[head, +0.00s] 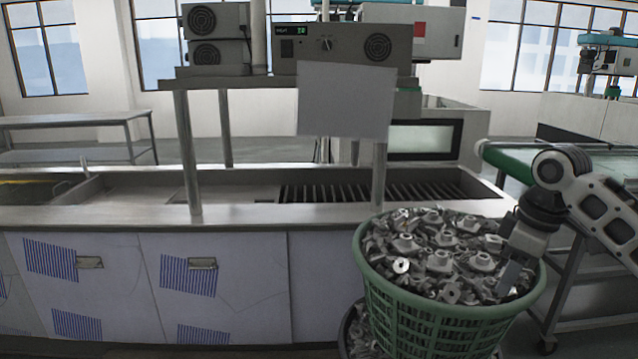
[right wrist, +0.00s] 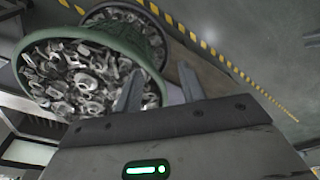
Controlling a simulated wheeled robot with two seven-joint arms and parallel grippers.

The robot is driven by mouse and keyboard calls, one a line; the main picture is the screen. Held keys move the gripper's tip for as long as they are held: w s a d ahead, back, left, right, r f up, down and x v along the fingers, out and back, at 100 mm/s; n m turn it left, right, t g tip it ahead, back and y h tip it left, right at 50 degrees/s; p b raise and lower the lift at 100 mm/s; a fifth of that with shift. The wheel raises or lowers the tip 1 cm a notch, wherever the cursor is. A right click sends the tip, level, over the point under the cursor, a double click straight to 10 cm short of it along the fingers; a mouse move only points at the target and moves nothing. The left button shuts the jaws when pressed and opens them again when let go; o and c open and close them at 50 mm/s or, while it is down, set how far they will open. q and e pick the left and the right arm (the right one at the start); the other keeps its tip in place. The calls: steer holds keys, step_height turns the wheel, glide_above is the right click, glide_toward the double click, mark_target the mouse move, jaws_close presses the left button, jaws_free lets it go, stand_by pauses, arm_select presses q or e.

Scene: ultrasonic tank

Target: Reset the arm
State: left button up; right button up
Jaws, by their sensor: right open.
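My right arm comes in from the right in the head view. Its gripper (head: 511,273) is at the right side of the green basket (head: 437,317), near the rim and low over the metal parts (head: 432,248). In the right wrist view the two fingers of the right gripper (right wrist: 158,88) stand apart with nothing between them. One finger overlaps the parts in the basket (right wrist: 150,62); the other lies outside the rim in the picture. Whether a finger touches the basket or parts cannot be told. My left gripper does not show.
A steel ultrasonic tank (head: 250,213) with a slatted section stands behind the basket. Control boxes (head: 340,48) sit on its shelf above. A second container of parts (head: 356,335) is below the green basket. A green-topped table (head: 595,168) is at the right. Yellow-black floor tape (right wrist: 215,55) runs past.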

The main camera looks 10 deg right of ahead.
steer(key=s+a+f+m+t+y, duration=0.1)
steer(key=a+f+t, duration=0.1)
steer(key=a+f, duration=0.8)
steer(key=s+a+f+t+y, duration=0.15)
steer(key=a+f, duration=0.55)
steer(key=f, duration=0.8)
steer(key=s+a+f+m+t, duration=0.2)
steer(key=s+a+f, duration=0.1)
steer(key=s, duration=0.5)
steer(key=s+a+f+m+t, duration=0.2)
steer(key=s+a+f+t, duration=0.1)
steer(key=s, duration=0.6)
steer(key=shift+s+a+h, duration=0.15)
steer(key=shift+a+h, duration=0.2)
steer(key=shift+f, duration=0.1)
steer(key=shift+c, duration=0.5)
